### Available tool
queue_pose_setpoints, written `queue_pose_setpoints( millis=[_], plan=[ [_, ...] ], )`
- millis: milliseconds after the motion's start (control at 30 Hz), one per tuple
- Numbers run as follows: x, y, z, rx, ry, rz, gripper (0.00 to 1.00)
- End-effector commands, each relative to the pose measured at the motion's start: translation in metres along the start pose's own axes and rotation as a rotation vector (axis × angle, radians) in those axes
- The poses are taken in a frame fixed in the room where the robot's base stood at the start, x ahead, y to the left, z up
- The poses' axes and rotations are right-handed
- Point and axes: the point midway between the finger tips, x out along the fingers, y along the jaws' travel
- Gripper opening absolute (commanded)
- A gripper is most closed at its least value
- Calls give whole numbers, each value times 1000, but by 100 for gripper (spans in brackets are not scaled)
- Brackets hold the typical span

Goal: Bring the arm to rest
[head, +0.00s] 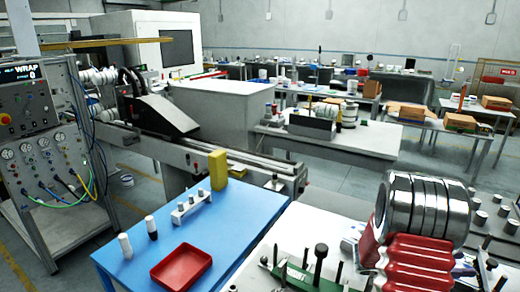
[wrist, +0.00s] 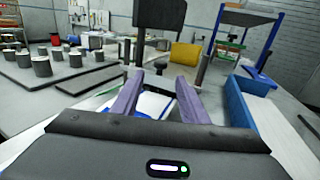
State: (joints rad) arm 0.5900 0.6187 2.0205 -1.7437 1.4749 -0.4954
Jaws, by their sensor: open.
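My gripper (wrist: 158,84) shows in the wrist view with its two purple-grey fingers apart. No object is clamped between them. Through the gap I see a white and blue flat surface and a dark knob-like thing beyond, apart from the fingers as far as I can tell. I cannot make out my arm or gripper in the head view.
In the head view, a blue table (head: 225,222) carries a red tray (head: 181,265), a yellow block (head: 218,169) and small bottles. Shiny metal rings (head: 425,205) stand at the right. In the wrist view, a blue bin (wrist: 238,102) is right of the fingers, and metal cylinders (wrist: 42,67) stand left.

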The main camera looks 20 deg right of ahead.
Motion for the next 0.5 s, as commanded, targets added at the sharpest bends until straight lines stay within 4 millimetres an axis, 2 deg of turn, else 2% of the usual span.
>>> queue_pose_setpoints(
  millis=[267, 500],
  plan=[
    [-12, -7, 15, 79, 45, -24, 40],
    [-45, -28, 41, 276, 175, -84, 40]
  ],
)
